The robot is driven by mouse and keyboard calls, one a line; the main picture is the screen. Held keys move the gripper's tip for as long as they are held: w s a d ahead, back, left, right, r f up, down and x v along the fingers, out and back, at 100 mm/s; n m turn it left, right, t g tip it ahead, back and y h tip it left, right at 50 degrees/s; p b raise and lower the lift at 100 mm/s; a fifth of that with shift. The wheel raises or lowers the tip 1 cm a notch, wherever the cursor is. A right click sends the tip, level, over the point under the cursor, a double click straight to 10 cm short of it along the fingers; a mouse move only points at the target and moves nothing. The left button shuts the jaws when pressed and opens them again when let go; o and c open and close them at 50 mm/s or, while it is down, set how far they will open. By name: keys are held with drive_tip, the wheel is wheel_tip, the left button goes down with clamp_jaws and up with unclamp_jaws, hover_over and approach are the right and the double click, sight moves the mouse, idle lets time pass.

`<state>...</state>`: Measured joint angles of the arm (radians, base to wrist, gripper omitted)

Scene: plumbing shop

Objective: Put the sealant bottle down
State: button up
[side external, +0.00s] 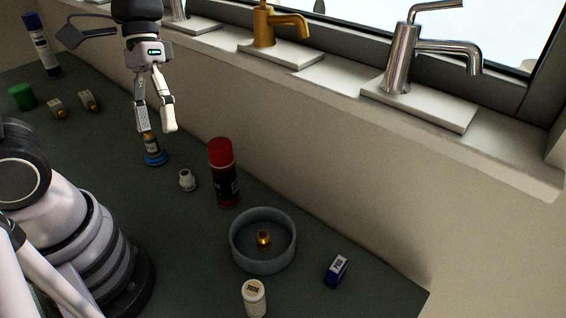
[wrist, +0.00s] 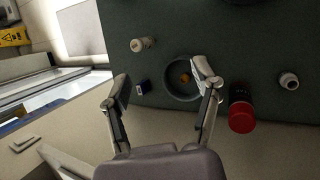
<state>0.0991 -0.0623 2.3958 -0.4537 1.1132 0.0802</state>
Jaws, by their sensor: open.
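My gripper (side external: 155,128) is open in the side external view, at the left over the dark worktop. In the wrist view its two fingers (wrist: 162,84) are spread apart, with nothing held between them. A small upright item with a labelled body and a blue bottom (side external: 155,158) is just below the fingertips. Its top is partly hidden by the fingers, and I cannot tell if they touch it. A white labelled bottle (side external: 255,299) stands near the front edge of the picture and also shows in the wrist view (wrist: 141,44). No readable label settles which is the sealant.
A red-capped can (side external: 223,175), a white fitting (side external: 187,180), a grey bowl (side external: 238,255) holding a brass piece (side external: 263,238) and a blue box (side external: 337,270) stand on the worktop. A blue-and-white can (side external: 44,48) and green roll (side external: 22,97) are far left. The wall bounds the back.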

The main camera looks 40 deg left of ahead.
drive_tip(key=s+a+r+m+t+y, duration=0.1)
drive_tip(key=s+a+r+t+y, duration=0.1)
drive_tip(key=a+r+t+y, duration=0.2)
drive_tip(key=a+r+t, duration=0.3)
drive_tip(key=a+t, duration=0.1)
drive_tip(key=a, duration=0.1)
drive_tip(key=shift+s+a+r+t, duration=0.25)
drive_tip(key=shift+s+r+t, duration=0.05)
drive_tip(key=shift+r+t, duration=0.1)
